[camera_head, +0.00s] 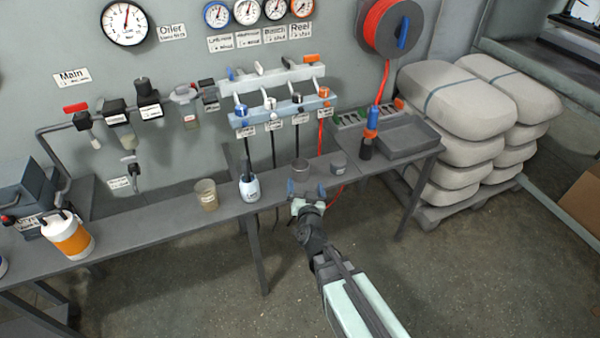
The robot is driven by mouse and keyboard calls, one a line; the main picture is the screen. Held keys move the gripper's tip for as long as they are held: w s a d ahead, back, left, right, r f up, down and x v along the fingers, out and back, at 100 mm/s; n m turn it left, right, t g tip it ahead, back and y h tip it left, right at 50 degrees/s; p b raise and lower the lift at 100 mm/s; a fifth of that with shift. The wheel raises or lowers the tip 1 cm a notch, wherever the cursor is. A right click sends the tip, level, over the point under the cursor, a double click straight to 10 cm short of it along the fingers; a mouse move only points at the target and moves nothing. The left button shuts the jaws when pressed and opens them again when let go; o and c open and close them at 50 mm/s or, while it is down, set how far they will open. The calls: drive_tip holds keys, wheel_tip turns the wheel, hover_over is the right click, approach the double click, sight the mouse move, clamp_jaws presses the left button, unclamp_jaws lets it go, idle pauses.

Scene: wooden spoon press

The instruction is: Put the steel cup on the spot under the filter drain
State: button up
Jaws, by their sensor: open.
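A grey metal cup (300,172), which looks like the steel cup, stands upright on the bench just beyond my gripper. My gripper (306,188) is low over the bench's front edge, its blue-tipped fingers apart. The fingertips are close to the cup's near side; I cannot tell whether they touch it. On the wall at left, filter units with bowls (95,142) hang from a grey pipe. A small drain fitting (130,163) hangs lower, above a wall label (119,183). The bench below that fitting looks bare, and no marked spot is clear.
A beige cup (206,194) and a white-blue bottle (249,188) stand between the gripper and the filters. A small grey can (338,162) is right of the steel cup. An orange-white canister (68,235) stands at left, and a grey tray (407,135) at right.

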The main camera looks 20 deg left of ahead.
drive_tip(key=s+f+n+t, duration=0.1)
drive_tip(key=s+f+n, duration=0.1)
drive_tip(key=s, duration=0.2)
approach(299, 163)
drive_tip(key=shift+w+a+f, duration=0.15)
drive_tip(key=shift+w+a, duration=0.25)
drive_tip(key=shift+w, duration=0.15)
drive_tip(key=shift+x, duration=3.1)
drive_tip(key=shift+d, duration=0.2)
drive_tip(key=c, duration=1.1)
